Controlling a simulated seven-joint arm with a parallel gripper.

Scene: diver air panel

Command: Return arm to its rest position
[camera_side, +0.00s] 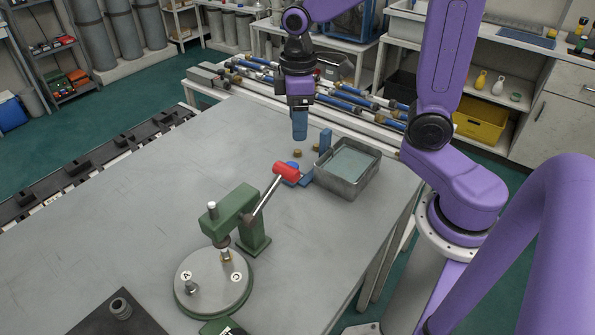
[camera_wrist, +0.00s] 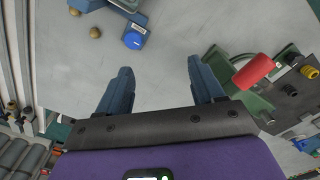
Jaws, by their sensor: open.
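My purple arm reaches over the back of the grey table (camera_side: 120,180). My gripper (camera_side: 300,138) points down above the table's back part, to the left of a metal tray (camera_side: 347,187). In the wrist view my gripper (camera_wrist: 160,66) has its two blue fingers spread apart, with only bare table showing between them. It holds nothing that I can see. How high the fingertips are above the table is hard to tell.
A green press (camera_side: 235,213) with a red-ended lever (camera_side: 286,172) stands mid-table behind a round plate (camera_side: 213,283). A blue button (camera_wrist: 133,40) and small brass pieces (camera_wrist: 95,32) lie near the tray. The table's left part is clear.

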